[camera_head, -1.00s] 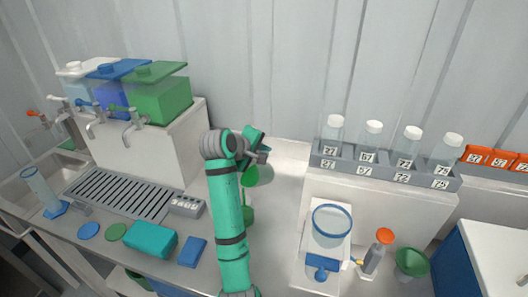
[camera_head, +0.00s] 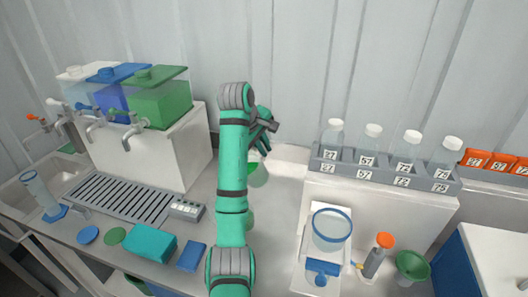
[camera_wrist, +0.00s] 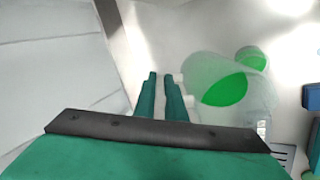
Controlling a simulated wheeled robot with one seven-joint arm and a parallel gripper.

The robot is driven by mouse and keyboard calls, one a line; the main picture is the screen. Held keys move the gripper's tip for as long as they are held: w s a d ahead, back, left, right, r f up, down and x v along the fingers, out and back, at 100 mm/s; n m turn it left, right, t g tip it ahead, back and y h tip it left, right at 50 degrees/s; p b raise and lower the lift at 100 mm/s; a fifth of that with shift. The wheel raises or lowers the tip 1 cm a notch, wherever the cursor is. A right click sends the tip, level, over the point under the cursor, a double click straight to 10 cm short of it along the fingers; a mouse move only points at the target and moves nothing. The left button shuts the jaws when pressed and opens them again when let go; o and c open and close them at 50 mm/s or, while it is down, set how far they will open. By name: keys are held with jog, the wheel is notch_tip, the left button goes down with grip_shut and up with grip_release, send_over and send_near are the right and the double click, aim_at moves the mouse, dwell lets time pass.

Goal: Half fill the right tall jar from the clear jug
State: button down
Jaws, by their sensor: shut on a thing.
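My gripper (camera_wrist: 165,95) is shut on the handle side of the clear jug (camera_wrist: 212,72), which holds green liquid. In the head view the jug (camera_head: 258,176) is just right of my arm, raised above the counter; its exact tilt is hard to tell. A second green patch in a round vessel (camera_wrist: 252,58) shows past the jug in the wrist view.
Dispensers with white, blue and green lids (camera_head: 160,97) stand back left above a drain grille (camera_head: 122,196). A teal box (camera_head: 150,241) and a blue box (camera_head: 191,256) lie in front. A rack of numbered bottles (camera_head: 385,172) and a blue-rimmed vessel (camera_head: 331,230) stand right.

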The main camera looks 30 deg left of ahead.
jog(key=shift+w+r+g, duration=0.1)
jog(key=shift+r+g, duration=0.2)
jog(key=shift+r, duration=0.05)
jog(key=shift+g, duration=0.4)
jog(key=shift+w+r+g, duration=0.1)
jog(key=shift+r+g, duration=0.4)
jog(key=shift+g, duration=0.4)
jog(key=shift+r+g, duration=0.15)
jog(key=shift+g, duration=0.15)
jog(key=shift+r+g, duration=0.2)
jog(key=shift+g, duration=0.2)
jog(key=shift+r+g, duration=0.3)
jog(key=shift+g, duration=0.5)
